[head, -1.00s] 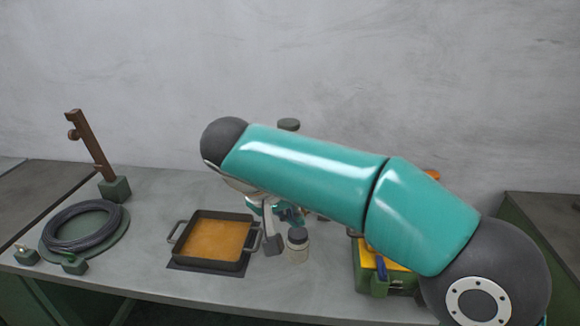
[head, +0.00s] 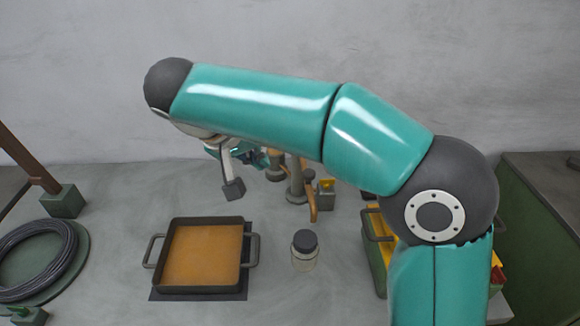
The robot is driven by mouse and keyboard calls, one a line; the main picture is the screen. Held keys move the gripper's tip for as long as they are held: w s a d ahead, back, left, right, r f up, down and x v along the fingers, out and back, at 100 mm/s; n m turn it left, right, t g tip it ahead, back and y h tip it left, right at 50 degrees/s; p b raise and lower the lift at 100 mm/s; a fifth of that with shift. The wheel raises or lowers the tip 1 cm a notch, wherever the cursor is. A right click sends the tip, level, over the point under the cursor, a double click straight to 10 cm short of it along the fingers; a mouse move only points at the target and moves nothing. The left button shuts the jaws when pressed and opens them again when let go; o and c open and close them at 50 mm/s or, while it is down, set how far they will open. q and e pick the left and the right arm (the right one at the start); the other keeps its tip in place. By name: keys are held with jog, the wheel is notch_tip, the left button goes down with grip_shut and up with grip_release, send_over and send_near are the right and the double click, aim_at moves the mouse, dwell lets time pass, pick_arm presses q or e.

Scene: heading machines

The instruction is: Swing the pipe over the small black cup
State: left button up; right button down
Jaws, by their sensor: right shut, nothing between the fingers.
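A brown curved pipe (head: 311,203) hangs down from a grey-brown upright stand (head: 296,182) behind the jar on the bench, partly under my right arm. I cannot make out a small black cup; my arm covers part of the area around the stand. My right gripper (head: 233,189) is behind the pan and to the left of the pipe, apart from it. It is shut and empty, and my arm partly hides it. My left gripper is not in view.
A dark pan (head: 174,224) with orange-brown contents sits front left of the stand. A jar with a dark lid (head: 304,251) stands right of it. A green crate (head: 374,254) is at right, a coiled cable (head: 38,252) at left. Bench between coil and pan is clear.

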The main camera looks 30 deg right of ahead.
aim_at(306, 173)
jog(key=d+f+p, duration=0.1)
jog(key=d+f, duration=0.6)
jog(key=d, duration=0.1)
jog(key=shift+f, duration=0.2)
